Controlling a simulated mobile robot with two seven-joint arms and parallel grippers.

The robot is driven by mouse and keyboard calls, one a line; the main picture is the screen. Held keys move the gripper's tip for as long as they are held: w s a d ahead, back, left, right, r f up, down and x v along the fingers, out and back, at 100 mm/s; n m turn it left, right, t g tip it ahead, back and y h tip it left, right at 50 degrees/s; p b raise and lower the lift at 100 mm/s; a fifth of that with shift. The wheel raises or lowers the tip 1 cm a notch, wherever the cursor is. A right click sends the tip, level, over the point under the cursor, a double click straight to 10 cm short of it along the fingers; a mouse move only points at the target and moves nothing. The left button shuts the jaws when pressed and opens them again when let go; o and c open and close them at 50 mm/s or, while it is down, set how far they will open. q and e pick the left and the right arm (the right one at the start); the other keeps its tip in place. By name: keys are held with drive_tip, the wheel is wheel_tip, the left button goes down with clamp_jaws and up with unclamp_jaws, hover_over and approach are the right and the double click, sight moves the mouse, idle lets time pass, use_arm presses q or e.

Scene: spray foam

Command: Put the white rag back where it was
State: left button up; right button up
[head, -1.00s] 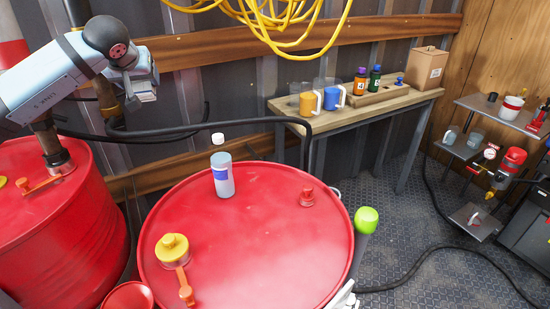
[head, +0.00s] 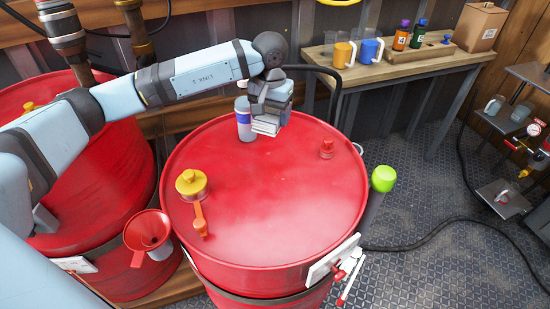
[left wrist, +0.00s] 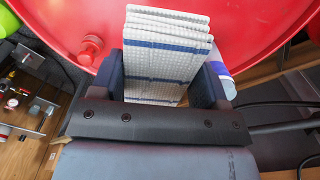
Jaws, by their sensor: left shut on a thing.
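The white rag (head: 265,127) is folded into a layered stack. In the left wrist view the rag (left wrist: 165,55) is white with blue stripes and a woven texture. My left gripper (head: 271,107) is shut on it, with one dark finger on each side. It holds the rag over the far part of the red drum's top (head: 270,215). I cannot tell whether the rag touches the lid. A bottle with a blue label (head: 243,118) stands just left of the rag, its top hidden by my arm. My right gripper is not in view.
The drum top carries a yellow cap (head: 191,183) and a red plug (head: 327,149); its middle is clear. A red funnel (head: 148,230) is at the left, a green-topped tool (head: 383,179) at the right. A wooden bench (head: 395,66) with mugs and bottles stands behind.

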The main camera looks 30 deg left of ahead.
sight(271, 164)
use_arm(q)
wheel_tip(271, 164, down, 15)
drive_tip(key=shift+f+p, duration=0.2)
drive_tip(key=shift+p, duration=0.2)
drive_tip(key=shift+f, duration=0.2)
drive_tip(key=o, duration=0.8)
drive_tip(key=shift+r, duration=0.1)
wheel_tip(271, 164, up, 12)
drive_tip(key=shift+r+b, duration=0.15)
drive_tip(key=shift+b, duration=0.15)
